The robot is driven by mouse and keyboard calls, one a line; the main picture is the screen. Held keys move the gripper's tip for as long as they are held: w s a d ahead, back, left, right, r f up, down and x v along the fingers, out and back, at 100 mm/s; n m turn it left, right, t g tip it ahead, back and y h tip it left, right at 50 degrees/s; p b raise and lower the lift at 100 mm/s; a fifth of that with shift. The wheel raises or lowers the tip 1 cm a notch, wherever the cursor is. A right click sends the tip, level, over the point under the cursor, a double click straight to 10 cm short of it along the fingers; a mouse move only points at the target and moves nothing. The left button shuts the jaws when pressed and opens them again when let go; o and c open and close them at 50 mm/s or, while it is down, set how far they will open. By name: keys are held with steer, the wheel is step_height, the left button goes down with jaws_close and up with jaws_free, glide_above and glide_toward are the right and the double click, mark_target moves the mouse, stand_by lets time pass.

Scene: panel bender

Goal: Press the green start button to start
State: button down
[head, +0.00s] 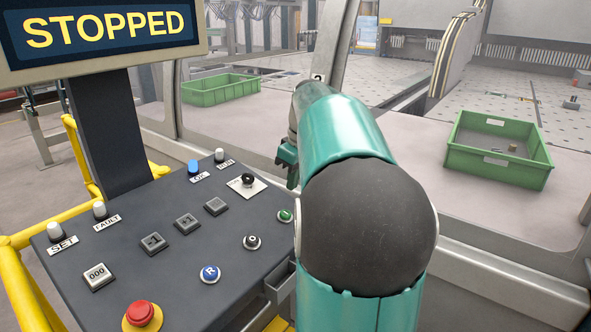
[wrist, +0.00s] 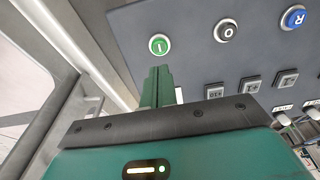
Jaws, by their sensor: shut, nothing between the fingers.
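The green start button (head: 285,216) is a small round button at the right edge of the dark control panel (head: 130,215) in the head view. In the wrist view the green button (wrist: 159,45), marked "I", lies just beyond the fingertips. My gripper (head: 288,165) is shut and empty, above and apart from the panel near its right side; in the wrist view its closed green fingers (wrist: 158,78) point toward the button. I cannot tell the exact gap. The screen (head: 100,32) reads "STOPPED" in yellow.
Beside the start button are a grey "O" button (head: 252,242) and a blue "R" button (head: 210,274). A red emergency button (head: 142,315) is at the front. A black selector (head: 247,181) stands near the gripper. Green bins (head: 497,172) stand on the machine table. Yellow rails (head: 22,285) border the left.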

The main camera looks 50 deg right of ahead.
mark_target(285, 213)
steer(key=x, duration=0.8)
steer(key=shift+f, duration=0.2)
steer(key=shift+w, duration=0.1)
